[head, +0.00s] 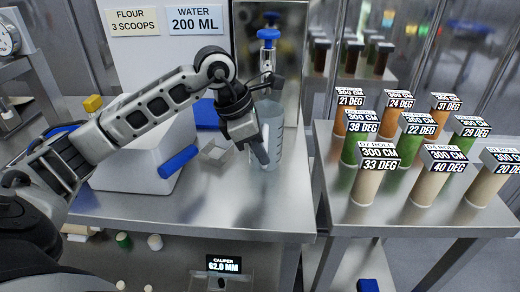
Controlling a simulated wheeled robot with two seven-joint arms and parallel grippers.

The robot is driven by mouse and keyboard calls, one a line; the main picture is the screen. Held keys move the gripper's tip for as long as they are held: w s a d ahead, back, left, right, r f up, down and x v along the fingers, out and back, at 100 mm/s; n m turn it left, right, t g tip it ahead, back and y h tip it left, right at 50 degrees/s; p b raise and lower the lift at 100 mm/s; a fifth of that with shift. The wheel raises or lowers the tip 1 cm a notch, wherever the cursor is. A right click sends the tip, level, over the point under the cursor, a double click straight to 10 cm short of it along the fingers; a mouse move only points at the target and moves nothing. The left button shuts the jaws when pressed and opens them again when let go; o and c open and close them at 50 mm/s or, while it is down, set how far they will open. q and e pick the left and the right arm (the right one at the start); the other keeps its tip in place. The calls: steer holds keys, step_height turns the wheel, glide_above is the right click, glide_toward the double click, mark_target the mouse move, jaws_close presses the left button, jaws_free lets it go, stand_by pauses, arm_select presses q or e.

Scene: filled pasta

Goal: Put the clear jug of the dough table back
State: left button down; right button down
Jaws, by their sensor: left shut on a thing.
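The clear jug (273,145) is at the back right of the steel dough table (250,210), upright, in front of a shiny steel panel. My left gripper (259,148) reaches it from the left and is shut on it, hiding part of its left side. The jug's base is at or just above the table top; I cannot tell which. My right gripper is out of view.
A white bin (135,150) with a blue-handled tool (178,162) and a small metal tray (215,152) stand left of the jug. A blue-topped tap (268,38) is behind it. Labelled dough rolls (372,180) fill the right table. The dough table's front is clear.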

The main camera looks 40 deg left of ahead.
arm_select(q)
steer(key=c, duration=1.4)
jaws_free()
steer(key=shift+c, duration=0.2)
steer(key=v, duration=1.2)
